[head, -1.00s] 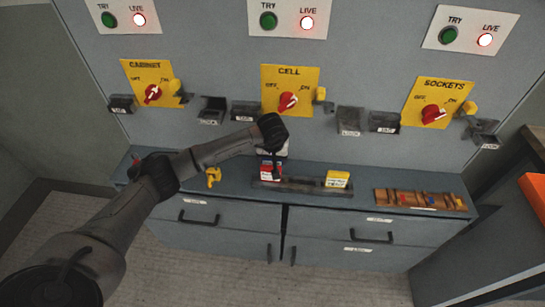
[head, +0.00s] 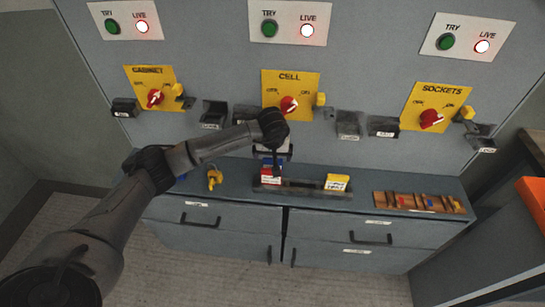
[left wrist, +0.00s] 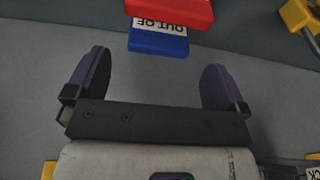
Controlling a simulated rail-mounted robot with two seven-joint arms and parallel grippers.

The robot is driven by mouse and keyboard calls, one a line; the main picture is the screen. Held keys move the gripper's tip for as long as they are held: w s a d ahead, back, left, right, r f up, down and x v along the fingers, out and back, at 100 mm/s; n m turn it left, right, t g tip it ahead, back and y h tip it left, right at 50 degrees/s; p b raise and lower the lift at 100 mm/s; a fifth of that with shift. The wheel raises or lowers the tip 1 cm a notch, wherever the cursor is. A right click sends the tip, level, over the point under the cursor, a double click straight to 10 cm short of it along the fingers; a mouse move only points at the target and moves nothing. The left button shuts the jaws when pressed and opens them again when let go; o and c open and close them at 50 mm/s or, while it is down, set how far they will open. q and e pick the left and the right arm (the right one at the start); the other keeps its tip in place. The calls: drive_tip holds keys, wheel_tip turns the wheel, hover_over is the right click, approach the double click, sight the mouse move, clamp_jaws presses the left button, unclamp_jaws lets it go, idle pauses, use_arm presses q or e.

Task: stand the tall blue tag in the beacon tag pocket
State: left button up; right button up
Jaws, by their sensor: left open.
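The blue tag (left wrist: 158,42) with a white label reading "OUT OF" shows at the top of the left wrist view, beside a red tag (left wrist: 172,12). My left gripper (left wrist: 152,85) is open and empty, its two dark fingers spread wide with the blue tag ahead of the gap between them. In the head view my left gripper (head: 272,158) points down over the left end of the dark tag rack (head: 305,188), by the red tag (head: 270,174); it largely hides the blue tag there. Which wall pocket is the beacon one cannot be read. My right gripper is not in view.
A yellow tag (head: 337,182) stands at the rack's right. A yellow padlock (head: 214,180) lies left of the rack, and a wooden board (head: 418,202) lies right. Dark labelled pockets, including one (head: 348,125) right of the cell switch (head: 289,105), stick out from the panel above the counter.

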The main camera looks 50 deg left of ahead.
use_arm(q)
drive_tip(key=p+v, duration=0.1)
drive_tip(key=v, duration=0.6)
drive_tip(key=shift+p, duration=0.3)
